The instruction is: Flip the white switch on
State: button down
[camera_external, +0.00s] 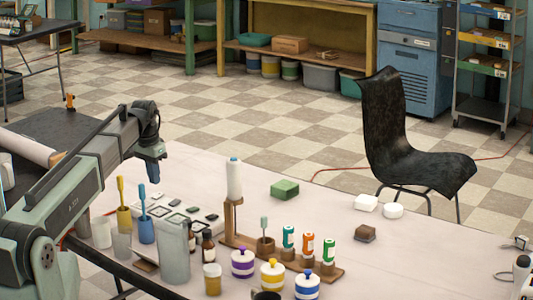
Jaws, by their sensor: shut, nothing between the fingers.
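My gripper (155,181) hangs at the end of my arm on the left, pointing down above the table near its back left side. Its fingers look small and closed, with nothing seen in them. I cannot make out a white switch for certain. A white device with a dark knob (522,264) stands at the far right edge, cut by the frame; I cannot tell whether it bears the switch. My gripper is far to the left of it.
Below my gripper stand a yellow cup (124,219), a blue cup (146,231) and a clear tall container (174,255). A white bottle (234,180) stands on a wooden rack. Striped jars (272,274) crowd the front. Beside a green block (284,189) the table is clear.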

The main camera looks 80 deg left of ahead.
aim_at(160, 193)
notch_tip(160, 193, up, 10)
jog(key=shift+s+d, duration=0.4)
jog(key=shift+s, duration=0.05)
jog(key=shift+w+a, duration=0.5)
jog(key=shift+w, duration=0.05)
jog(key=f, duration=0.9)
jog(key=w+a+f, duration=0.1)
jog(key=f, duration=0.3)
jog(key=shift+w+a+f, duration=0.1)
jog(key=shift+f, duration=0.3)
jog(key=shift+f, duration=0.25)
